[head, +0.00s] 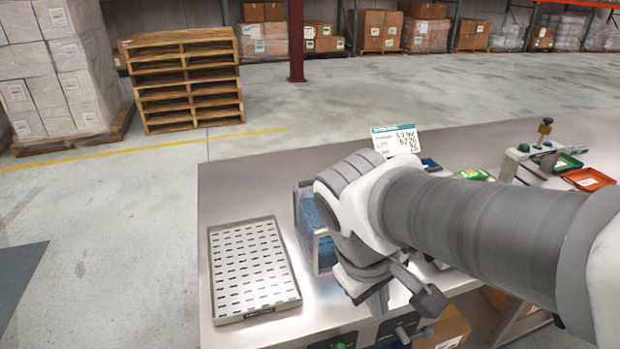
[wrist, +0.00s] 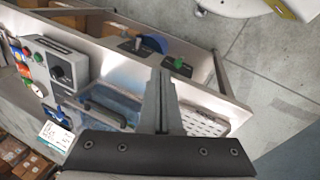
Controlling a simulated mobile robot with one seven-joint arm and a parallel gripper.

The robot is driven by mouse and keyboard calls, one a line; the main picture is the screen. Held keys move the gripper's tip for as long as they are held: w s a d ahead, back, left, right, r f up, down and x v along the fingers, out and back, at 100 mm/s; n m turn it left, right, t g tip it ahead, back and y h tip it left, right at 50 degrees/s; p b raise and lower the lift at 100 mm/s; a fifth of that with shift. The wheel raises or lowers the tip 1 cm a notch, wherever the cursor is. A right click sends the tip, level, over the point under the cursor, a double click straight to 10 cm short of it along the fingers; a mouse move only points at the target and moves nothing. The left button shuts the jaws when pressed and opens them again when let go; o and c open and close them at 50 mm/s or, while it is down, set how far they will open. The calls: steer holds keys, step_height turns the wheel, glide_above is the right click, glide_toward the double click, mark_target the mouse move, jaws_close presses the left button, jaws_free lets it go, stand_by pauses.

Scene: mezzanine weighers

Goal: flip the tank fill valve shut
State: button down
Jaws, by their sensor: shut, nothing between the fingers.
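The clear tank with blue contents (head: 318,238) stands on the steel bench, partly hidden behind my arm. It also shows in the wrist view (wrist: 112,100), left of my fingers, with a dark bar beside it. A dark plate with a blue round part and a small grey lever (wrist: 142,43) is on the bench's front side. This may be the fill valve; its handle position is unclear. My gripper (wrist: 161,72) is shut and empty. In the wrist view its tips appear just below that plate and left of a green button. Contact cannot be told.
A perforated tray (head: 252,268) lies on the bench left of the tank. A green button (wrist: 178,64) is on the front side. A label card (head: 396,140) stands at the back. A weigher (head: 530,158) and red and green trays are at the right. Boxes (head: 444,330) sit beneath.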

steer(key=w+a+f+n+t+h+b, duration=0.1)
steer(key=a+f+n+t+h+b, duration=0.2)
steer(key=a+f+n, duration=1.3)
step_height(320, 180, down, 2)
steer(key=h+b, duration=0.2)
steer(key=h, duration=0.1)
steer(key=shift+f+n+t+h, duration=0.15)
steer(key=shift+n+t+h, duration=0.15)
steer(key=shift+d, duration=0.1)
steer(key=b+x, duration=0.2)
steer(key=x, duration=1.2)
steer(key=shift+b, duration=0.35)
